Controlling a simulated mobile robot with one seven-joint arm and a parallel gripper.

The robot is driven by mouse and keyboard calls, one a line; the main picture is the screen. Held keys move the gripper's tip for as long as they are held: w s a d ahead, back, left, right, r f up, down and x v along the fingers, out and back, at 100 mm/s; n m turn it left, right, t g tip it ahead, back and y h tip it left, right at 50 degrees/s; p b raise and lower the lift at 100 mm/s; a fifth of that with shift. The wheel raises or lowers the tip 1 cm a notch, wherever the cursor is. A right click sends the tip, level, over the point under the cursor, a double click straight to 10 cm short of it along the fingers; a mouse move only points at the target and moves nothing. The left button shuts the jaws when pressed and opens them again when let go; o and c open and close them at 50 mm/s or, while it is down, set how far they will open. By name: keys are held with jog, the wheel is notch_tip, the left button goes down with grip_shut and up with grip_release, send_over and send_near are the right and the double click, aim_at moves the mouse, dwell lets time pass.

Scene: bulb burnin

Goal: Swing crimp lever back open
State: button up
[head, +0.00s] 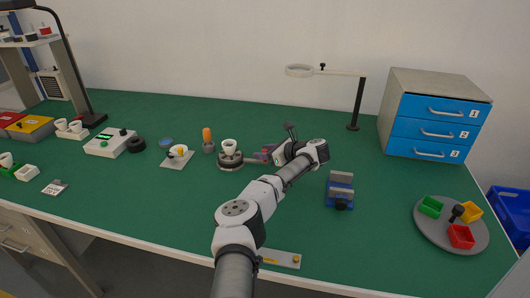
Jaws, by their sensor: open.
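The crimp tool (264,153) is a low reddish and grey device near the middle of the table, partly hidden by my gripper. A thin dark lever (289,128) with a knob on top rises just behind my gripper and appears to belong to it. My gripper (279,154) is open, at the right side of the crimp tool and low over the table. It is small and dark here, and I cannot tell whether its fingers touch the lever or the tool.
A round stand with a white cup (229,147) is close left of the crimp tool. A blue vise (340,190) stands to the right. A grey round tray (434,237) holds coloured bins. A magnifier on a post (356,105) stands behind.

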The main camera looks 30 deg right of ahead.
jog(key=shift+s, duration=0.1)
jog(key=b+v, duration=0.2)
jog(key=v, duration=1.1)
jog(key=shift+s+r, duration=0.2)
jog(key=shift+s, duration=0.05)
jog(key=shift+d, duration=0.15)
